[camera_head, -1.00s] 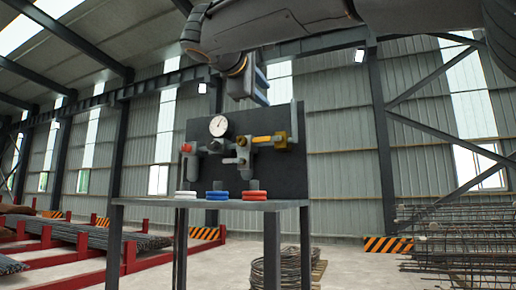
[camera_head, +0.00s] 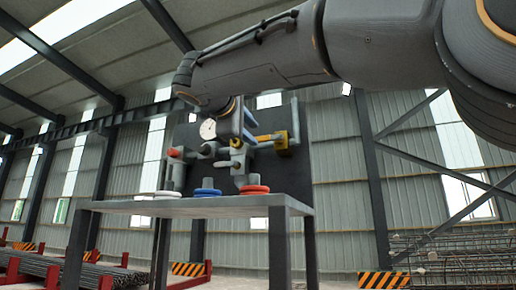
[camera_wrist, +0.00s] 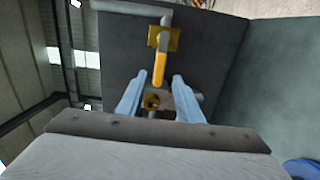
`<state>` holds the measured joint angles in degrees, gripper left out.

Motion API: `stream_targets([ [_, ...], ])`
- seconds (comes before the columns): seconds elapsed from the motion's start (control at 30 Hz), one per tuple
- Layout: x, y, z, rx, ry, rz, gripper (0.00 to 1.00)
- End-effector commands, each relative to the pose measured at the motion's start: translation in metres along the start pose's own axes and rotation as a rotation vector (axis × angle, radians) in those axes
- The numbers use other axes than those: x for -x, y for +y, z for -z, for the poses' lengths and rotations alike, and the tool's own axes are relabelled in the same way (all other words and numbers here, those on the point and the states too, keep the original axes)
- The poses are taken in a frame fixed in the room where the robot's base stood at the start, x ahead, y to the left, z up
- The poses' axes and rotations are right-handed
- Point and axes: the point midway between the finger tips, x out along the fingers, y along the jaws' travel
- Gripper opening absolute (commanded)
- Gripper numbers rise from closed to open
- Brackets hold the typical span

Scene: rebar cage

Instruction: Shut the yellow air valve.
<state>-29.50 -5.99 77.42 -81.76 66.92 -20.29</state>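The yellow air valve (camera_head: 281,140) sits on the right of a dark upright panel, on a grey pipe run. Its yellow lever (camera_head: 264,138) lies roughly level and points left from the valve body. In the wrist view the lever (camera_wrist: 160,62) runs from the square yellow body (camera_wrist: 172,40) down towards my gripper. My gripper (camera_wrist: 159,77) is open, with its two blue fingers apart and the lever's free end lined up between the tips. I cannot tell whether either finger touches it. In the head view my gripper (camera_head: 248,130) is just left of the lever.
A pressure gauge (camera_head: 208,129), a red knob (camera_head: 174,153) and grey fittings are left of the valve. White, blue (camera_head: 205,192) and red (camera_head: 255,190) ring stacks lie on the grey table (camera_head: 190,205) below. A brass fitting (camera_wrist: 152,101) shows between the fingers.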

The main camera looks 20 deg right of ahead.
Motion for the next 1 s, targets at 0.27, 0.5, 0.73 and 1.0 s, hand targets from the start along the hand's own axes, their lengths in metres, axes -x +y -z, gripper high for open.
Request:
stream_targets([
  [0.27,-0.04,0.003,-0.002,0.002,-0.005,0.0,0.33],
  [0.5,-0.067,0.002,-0.001,0.0,-0.001,0.001,0.33],
  [0.73,-0.073,0.001,0.0,0.0,0.001,0.0,0.33],
  [1.0,-0.073,0.001,0.0,0.0,0.001,0.0,0.11],
])
